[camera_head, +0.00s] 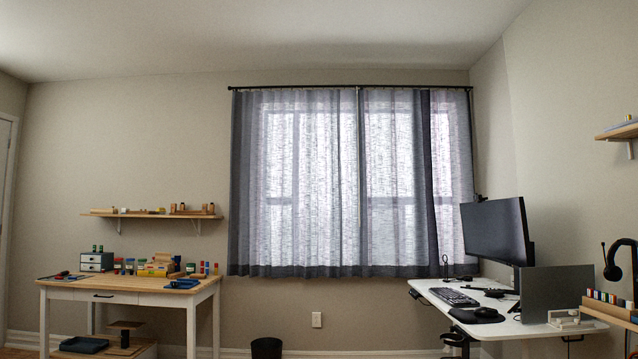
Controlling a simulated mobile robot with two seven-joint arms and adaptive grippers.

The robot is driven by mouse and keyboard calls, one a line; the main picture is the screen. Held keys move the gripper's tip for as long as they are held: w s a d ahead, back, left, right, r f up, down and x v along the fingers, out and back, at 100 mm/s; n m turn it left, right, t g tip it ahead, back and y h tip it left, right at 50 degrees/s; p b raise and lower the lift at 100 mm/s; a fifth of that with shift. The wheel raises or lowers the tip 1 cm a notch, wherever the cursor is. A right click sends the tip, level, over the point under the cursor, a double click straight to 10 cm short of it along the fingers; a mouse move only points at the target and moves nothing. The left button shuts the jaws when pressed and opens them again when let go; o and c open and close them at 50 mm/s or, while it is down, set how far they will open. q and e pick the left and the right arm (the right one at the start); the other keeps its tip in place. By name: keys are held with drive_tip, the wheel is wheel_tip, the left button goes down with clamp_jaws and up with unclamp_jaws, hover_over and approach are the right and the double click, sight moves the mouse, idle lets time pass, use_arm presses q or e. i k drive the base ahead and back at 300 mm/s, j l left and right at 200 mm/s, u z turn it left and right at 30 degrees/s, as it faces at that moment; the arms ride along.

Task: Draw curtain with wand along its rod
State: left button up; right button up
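A sheer grey curtain (310,180) hangs from a dark rod (300,88) on the far wall. It covers the whole window, and light comes through it. Darker bands run down its left edge and near x-right of centre, where the cloth looks doubled. Neither of my grippers shows in this view.
A white standing desk (440,299) with a monitor (495,231) stands at the right, close to the curtain's lower right corner. A wooden workbench (130,291) stands left, under a wall shelf (150,215). A black bin (266,347) sits below the curtain.

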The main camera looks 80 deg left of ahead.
sight(349, 134)
drive_tip(key=u, duration=2.4)
drive_tip(key=i+u, duration=0.35)
drive_tip(key=i, duration=3.35)
